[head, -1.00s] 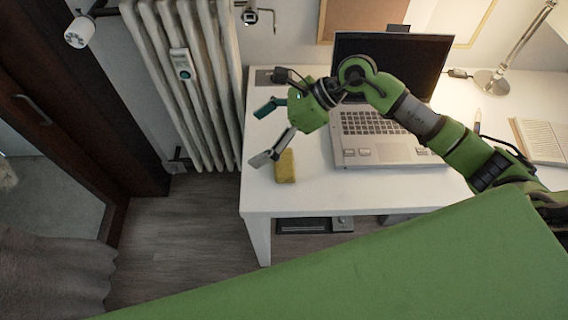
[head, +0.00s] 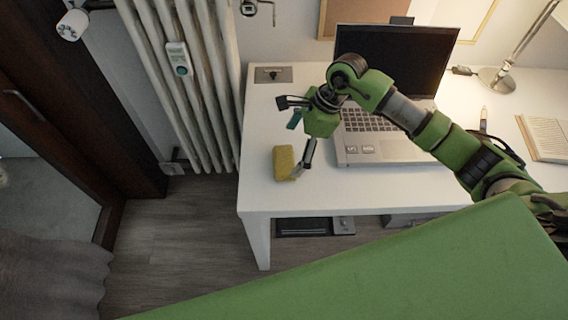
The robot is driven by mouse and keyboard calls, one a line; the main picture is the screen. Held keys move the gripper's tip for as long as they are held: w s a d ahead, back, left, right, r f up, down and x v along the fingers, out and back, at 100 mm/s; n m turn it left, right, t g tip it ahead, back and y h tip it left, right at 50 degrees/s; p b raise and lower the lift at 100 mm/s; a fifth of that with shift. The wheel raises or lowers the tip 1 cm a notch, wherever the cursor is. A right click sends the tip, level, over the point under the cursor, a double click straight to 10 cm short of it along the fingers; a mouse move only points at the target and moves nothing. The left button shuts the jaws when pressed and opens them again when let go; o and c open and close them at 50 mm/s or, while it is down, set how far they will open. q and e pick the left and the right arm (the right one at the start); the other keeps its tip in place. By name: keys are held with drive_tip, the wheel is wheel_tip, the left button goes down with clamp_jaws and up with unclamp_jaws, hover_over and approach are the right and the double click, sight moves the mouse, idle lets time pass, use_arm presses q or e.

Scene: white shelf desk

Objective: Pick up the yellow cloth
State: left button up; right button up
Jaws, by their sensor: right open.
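The yellow cloth (head: 284,163) is a small block-like piece near the left end of the white desk (head: 262,200). My right gripper (head: 299,146) is open and empty, just to the right of the cloth. One fingertip is low, beside the cloth's right edge. The other finger is higher, above and behind it. I cannot tell whether the lower fingertip touches the cloth. My left gripper is not in view.
An open laptop (head: 385,150) stands just right of my right gripper. A lamp (head: 497,78), a pen and an open book (head: 546,138) lie further right. A radiator (head: 195,100) stands left of the desk. The desk's front left corner is clear.

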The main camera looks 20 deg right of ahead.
sight(285, 159)
drive_tip(key=b+x, duration=0.2)
drive_tip(key=x, duration=0.3)
drive_tip(key=shift+r, duration=0.1)
drive_tip(key=c, duration=1.2)
wheel_tip(285, 159, up, 4)
drive_tip(key=shift+s+r+p, duration=0.1)
drive_tip(key=shift+p, duration=1.1)
drive_tip(key=s+d+r+p, duration=0.1)
drive_tip(key=s+r+p, duration=0.1)
drive_tip(key=s+r, duration=0.2)
drive_tip(key=s+d+r+p, duration=0.1)
drive_tip(key=s+r+p, duration=0.2)
drive_tip(key=s, duration=0.6)
drive_tip(key=shift+s+r, duration=0.35)
drive_tip(key=shift+r, duration=0.55)
drive_tip(key=shift+o, duration=0.7)
